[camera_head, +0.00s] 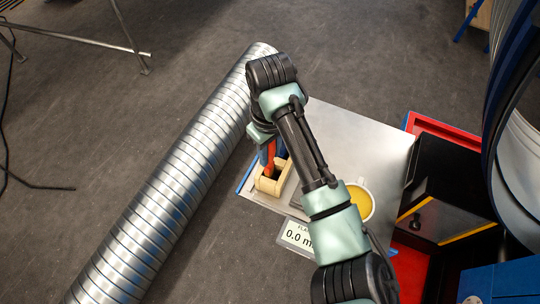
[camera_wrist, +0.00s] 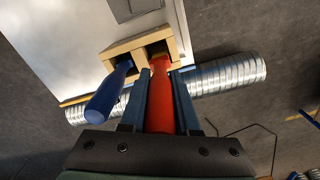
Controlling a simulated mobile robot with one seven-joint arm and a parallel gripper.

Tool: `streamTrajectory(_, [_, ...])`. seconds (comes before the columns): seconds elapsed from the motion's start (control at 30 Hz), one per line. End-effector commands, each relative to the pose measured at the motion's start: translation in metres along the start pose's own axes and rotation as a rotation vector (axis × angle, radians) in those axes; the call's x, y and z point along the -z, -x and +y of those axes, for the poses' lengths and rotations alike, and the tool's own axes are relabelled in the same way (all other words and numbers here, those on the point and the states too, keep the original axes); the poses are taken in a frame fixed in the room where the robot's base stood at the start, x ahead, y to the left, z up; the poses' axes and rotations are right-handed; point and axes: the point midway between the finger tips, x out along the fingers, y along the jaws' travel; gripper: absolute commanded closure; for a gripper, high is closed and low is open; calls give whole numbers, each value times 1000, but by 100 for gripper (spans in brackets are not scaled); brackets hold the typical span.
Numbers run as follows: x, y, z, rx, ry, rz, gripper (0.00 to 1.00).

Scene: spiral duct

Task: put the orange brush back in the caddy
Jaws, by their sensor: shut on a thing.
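The orange brush (camera_wrist: 160,105) is between the two blue fingers of my gripper (camera_wrist: 160,76), which is shut on it. Its far end reaches the right-hand compartment of the wooden caddy (camera_wrist: 174,44) in the wrist view. How deep it sits there cannot be told. In the head view the orange brush (camera_head: 271,153) stands over the caddy (camera_head: 270,188), and my gripper (camera_head: 267,150) is partly hidden behind my arm. A blue-handled brush (camera_wrist: 108,95) sticks out of the caddy's left-hand compartment in the wrist view.
The caddy stands on the left edge of a grey metal tabletop (camera_head: 350,130). A cup of yellow liquid (camera_head: 362,204) and a display card (camera_head: 297,236) are close by. A long spiral duct (camera_head: 165,195) lies to the left. A black box (camera_head: 450,185) stands at right.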

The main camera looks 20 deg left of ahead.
Motion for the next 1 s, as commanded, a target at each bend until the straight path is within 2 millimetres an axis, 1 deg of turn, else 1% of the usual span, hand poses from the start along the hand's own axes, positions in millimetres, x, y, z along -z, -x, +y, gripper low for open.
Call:
streamTrajectory(0.1, [-1,-16,-1,4,-2,-3,100])
streamTrajectory(0.23, [-1,-31,0,2,-1,-2,100])
streamTrajectory(0.3, [-1,-34,0,0,0,0,100])
streamTrajectory(0.47, [0,-35,0,0,0,1,100])
streamTrajectory(0.5, [-1,-35,0,1,0,0,63])
streamTrajectory(0.57, [-1,-35,0,1,0,0,52])
streamTrajectory(0.6, [-1,-35,0,1,0,0,45])
streamTrajectory(0.63, [0,-35,0,1,0,0,41])
streamTrajectory(0.9, [0,-34,0,1,0,1,41])
streamTrajectory(1.0, [0,-30,0,0,1,2,41])
